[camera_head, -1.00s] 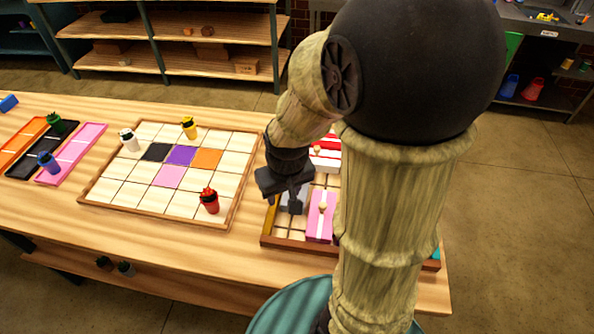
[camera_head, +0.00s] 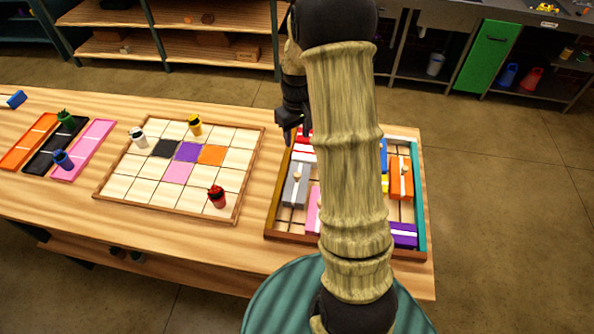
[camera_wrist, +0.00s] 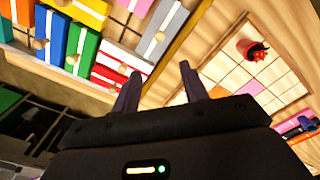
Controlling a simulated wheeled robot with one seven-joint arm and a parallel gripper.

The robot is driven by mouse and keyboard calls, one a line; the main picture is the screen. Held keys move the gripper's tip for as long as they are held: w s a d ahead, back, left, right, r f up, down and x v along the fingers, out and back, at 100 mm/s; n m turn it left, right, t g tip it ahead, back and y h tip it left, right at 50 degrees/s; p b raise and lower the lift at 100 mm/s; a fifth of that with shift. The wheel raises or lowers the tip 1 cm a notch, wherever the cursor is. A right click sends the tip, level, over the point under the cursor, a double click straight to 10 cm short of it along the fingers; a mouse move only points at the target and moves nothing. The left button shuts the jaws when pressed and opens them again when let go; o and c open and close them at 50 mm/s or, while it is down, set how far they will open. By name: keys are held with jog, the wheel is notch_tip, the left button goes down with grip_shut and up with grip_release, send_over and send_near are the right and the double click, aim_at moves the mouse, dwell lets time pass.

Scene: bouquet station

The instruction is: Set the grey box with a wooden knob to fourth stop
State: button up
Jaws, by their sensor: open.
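The grey box (camera_head: 295,191) with a white stripe and a wooden knob on top sits in the wooden tray (camera_head: 290,238), beside its left wall. A pink block (camera_head: 312,212) is to its right, and a red and white block lies beyond it. In the wrist view the grey box (camera_wrist: 168,25) appears at the top, beside the tray wall. My gripper (camera_head: 290,136) is open and empty, above the tray's far left corner and apart from the grey box. In the wrist view the gripper (camera_wrist: 158,85) shows two spread fingers with nothing between them. My arm hides the tray's middle.
Orange (camera_head: 401,180) and purple (camera_head: 404,234) blocks stand in the tray's right part. To the left lies a gridded board (camera_head: 115,187) with white, yellow and red pots. Coloured strips lie farther left. Bare table separates board and tray.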

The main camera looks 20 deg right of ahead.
aim_at(297, 174)
notch_tip(297, 174, down, 17)
jog(key=p, duration=0.5)
jog(key=shift+f, duration=0.2)
grip_shut()
dwell(0.3)
